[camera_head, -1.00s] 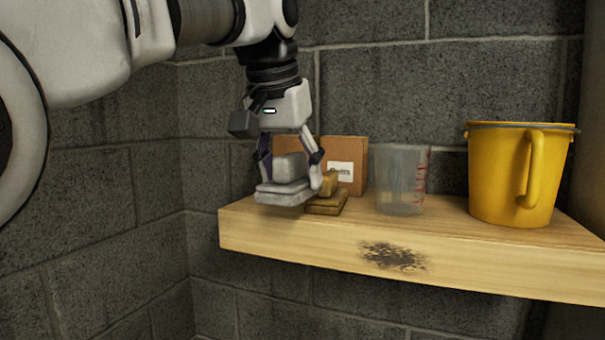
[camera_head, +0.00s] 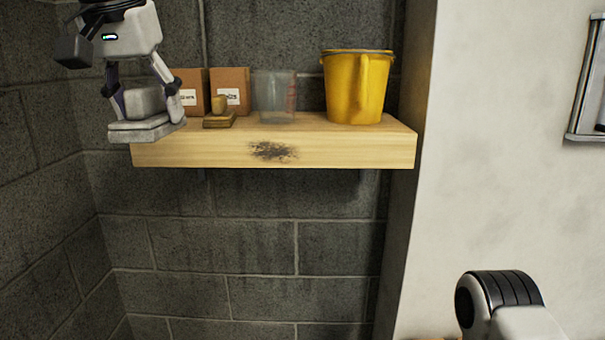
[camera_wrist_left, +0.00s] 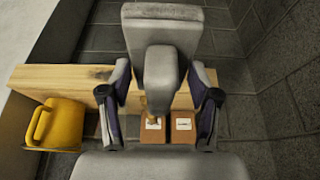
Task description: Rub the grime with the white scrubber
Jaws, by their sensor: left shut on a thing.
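The white scrubber (camera_head: 146,129) is a pale block with a raised grip on a flat pad. My left gripper (camera_head: 144,100) is shut on its grip and holds it in front of the shelf's left end. The scrubber also shows in the left wrist view (camera_wrist_left: 163,45), between the fingers of my left gripper (camera_wrist_left: 162,92). The grime (camera_head: 273,151) is a dark smudge on the front face of the wooden shelf, right of the scrubber and apart from it. My right gripper is not in view.
On the wooden shelf (camera_head: 350,148) stand two cardboard boxes (camera_head: 231,87), a brown scrubber (camera_head: 219,116), a clear measuring jug (camera_head: 273,98) and a yellow bucket (camera_head: 356,88). The space before the shelf front is clear. A pale wall (camera_head: 500,160) lies to the right.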

